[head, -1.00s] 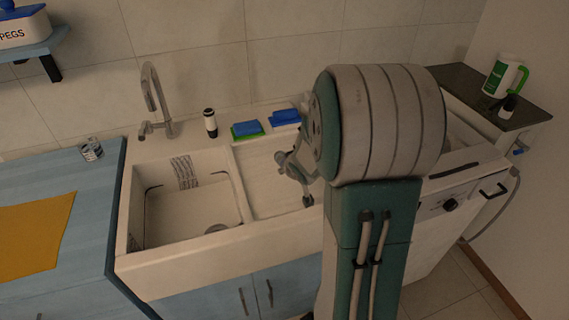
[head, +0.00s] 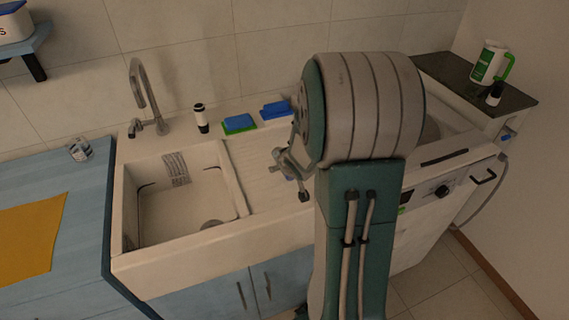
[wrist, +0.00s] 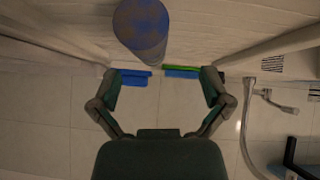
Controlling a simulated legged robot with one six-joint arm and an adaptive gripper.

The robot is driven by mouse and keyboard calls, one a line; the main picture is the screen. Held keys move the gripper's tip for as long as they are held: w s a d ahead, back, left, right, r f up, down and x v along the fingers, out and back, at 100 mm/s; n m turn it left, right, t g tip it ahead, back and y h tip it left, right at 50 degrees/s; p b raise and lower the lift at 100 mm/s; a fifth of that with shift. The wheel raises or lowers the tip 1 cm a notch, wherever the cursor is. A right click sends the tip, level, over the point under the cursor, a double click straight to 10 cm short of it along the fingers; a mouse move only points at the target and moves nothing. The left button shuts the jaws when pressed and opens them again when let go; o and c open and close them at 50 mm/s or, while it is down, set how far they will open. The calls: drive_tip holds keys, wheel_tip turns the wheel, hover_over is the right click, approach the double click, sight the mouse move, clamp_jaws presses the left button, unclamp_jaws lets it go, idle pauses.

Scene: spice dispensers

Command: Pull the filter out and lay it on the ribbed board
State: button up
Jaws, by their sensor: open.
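The pale ribbed board (head: 258,170) is right of the sink basin and also fills the top of the wrist view (wrist: 215,20). My gripper (head: 287,174) is above it in the head view, partly hidden by my arm. In the wrist view my gripper's two fingers (wrist: 162,85) are spread wide with nothing between their tips. A grey-blue mottled cylinder (wrist: 141,28) shows beyond the fingers, nearer the left one and apart from both. I cannot tell whether it is the filter. No filter is clearly recognizable in the head view.
Two sponges, green-blue (head: 239,124) and blue (head: 275,110), lie behind the board. A black-and-white bottle (head: 201,118) and tap (head: 143,98) stand behind the basin (head: 180,205). A white appliance (head: 455,185) stands right, partly hidden by my arm.

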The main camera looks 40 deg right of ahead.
drive_tip(key=v, duration=1.1)
drive_tip(key=shift+s+r, duration=0.25)
drive_tip(key=shift+r, duration=0.1)
drive_tip(key=shift+a, duration=0.15)
drive_tip(key=shift+s, duration=0.15)
idle(0.6)
